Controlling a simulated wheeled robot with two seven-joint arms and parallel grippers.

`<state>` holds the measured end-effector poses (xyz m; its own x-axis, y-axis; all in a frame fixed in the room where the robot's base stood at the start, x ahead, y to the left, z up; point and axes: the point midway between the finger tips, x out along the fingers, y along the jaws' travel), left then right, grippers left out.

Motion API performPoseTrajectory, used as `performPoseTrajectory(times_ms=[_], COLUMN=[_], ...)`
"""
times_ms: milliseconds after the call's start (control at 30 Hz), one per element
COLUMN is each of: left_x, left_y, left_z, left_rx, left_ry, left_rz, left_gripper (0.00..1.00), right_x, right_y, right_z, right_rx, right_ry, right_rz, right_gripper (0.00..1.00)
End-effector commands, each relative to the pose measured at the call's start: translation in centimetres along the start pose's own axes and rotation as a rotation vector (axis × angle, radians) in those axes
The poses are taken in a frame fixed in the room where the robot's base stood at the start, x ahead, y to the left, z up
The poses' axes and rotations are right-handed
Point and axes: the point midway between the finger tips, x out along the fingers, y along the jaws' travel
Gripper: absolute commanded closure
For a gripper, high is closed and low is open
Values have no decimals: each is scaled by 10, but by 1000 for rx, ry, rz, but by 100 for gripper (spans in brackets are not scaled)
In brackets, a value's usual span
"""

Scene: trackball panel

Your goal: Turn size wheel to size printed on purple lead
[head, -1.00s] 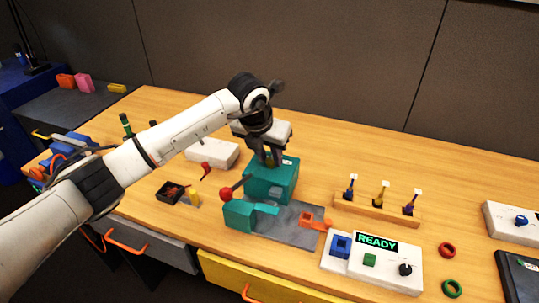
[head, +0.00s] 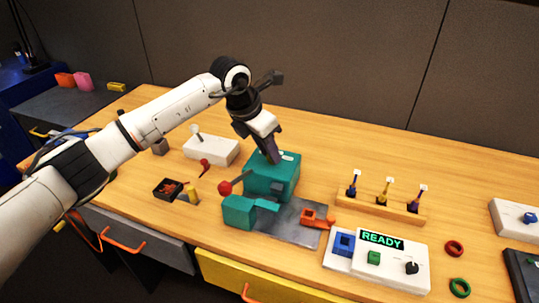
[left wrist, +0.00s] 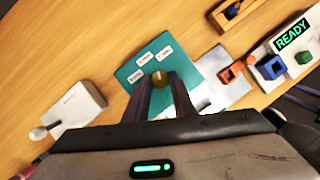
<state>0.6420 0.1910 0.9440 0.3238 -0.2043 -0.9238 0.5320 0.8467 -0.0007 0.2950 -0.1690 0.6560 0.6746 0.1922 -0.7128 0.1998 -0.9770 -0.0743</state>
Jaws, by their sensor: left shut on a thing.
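The teal crimper block (head: 262,183) stands in the middle of the table. In the left wrist view, its top (left wrist: 140,72) carries several white labels, too small to read, around a brass size wheel (left wrist: 160,78). My left gripper (head: 273,158) reaches down onto the block's top, its fingers shut on the wheel, one on each side. In the head view, the fingers hide the wheel. The purple lead (head: 416,200) stands at the right end of a wooden rack (head: 365,209), with a white tag on top; its print is not legible. My right gripper is out of view.
A red-knobbed lever (head: 225,188) sticks out left of the block. A white READY panel (head: 395,268) stands front right. Blue (head: 352,185) and yellow (head: 383,190) leads share the rack. A white box (head: 211,150) and a dark tray (head: 167,189) lie to the left.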

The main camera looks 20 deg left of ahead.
Motion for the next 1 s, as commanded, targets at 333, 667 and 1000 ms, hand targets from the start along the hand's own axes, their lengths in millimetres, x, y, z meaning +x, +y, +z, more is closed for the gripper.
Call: performPoseTrajectory(times_ms=[333,667,1000], left_x=[0,0,0], left_y=[4,5,5], left_z=[1,1,1], left_rx=[252,385,417], left_ry=[-1,0,0], left_rz=[-104,-158,-170], left_gripper=[99,99,99], right_x=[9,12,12], right_y=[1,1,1], right_z=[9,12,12], right_rx=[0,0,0], right_ry=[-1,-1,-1], right_rz=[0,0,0], right_gripper=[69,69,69])
